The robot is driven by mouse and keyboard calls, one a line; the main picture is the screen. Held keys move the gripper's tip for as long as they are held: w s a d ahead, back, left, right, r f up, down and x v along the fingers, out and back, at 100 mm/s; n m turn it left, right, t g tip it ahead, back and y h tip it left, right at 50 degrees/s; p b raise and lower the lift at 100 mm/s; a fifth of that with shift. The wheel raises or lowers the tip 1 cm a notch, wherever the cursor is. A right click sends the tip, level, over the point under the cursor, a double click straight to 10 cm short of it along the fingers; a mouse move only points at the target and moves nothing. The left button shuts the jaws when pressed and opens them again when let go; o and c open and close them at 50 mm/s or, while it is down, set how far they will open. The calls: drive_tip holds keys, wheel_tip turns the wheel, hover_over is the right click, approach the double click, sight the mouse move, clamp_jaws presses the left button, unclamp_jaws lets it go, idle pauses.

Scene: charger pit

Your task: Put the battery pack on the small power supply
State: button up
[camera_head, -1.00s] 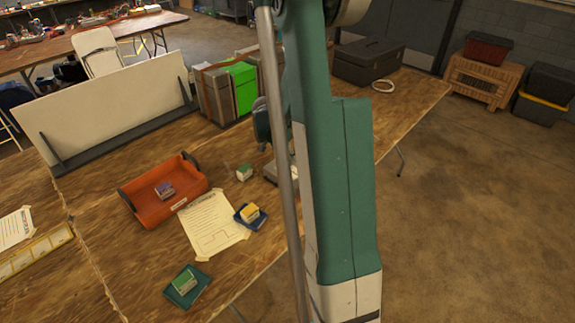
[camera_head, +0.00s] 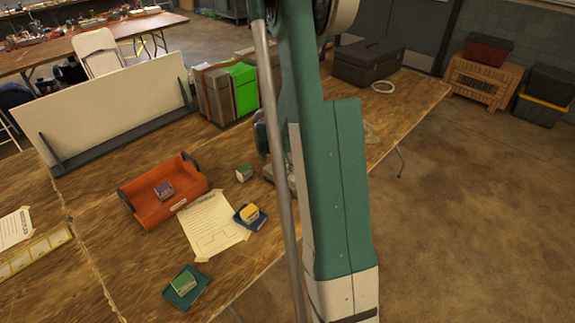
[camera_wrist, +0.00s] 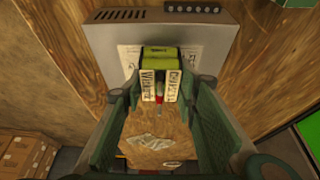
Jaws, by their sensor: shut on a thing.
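In the wrist view, my gripper (camera_wrist: 160,88) is shut on a battery pack (camera_wrist: 158,62) with a yellow-green top and white lettered sides. A grey metal box with a row of vent holes, apparently the small power supply (camera_wrist: 105,32), lies just beyond the pack. The pack overlaps the box in this view, and I cannot tell whether they touch.
A green-and-white block (camera_head: 244,173) sits on the table left of my arm. A yellow-topped block (camera_head: 249,212) and a green block (camera_head: 184,281) rest on pads. An orange tray (camera_head: 150,212) holds a purple block. Large green-sided cases (camera_head: 243,88) stand behind.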

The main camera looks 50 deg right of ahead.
drive_tip(key=shift+f, duration=0.15)
drive_tip(key=o, duration=1.1)
drive_tip(key=shift+r, duration=0.2)
drive_tip(key=shift+p+v, duration=0.8)
drive_tip(key=shift+v, duration=5.15)
drive_tip(key=shift+a, duration=0.1)
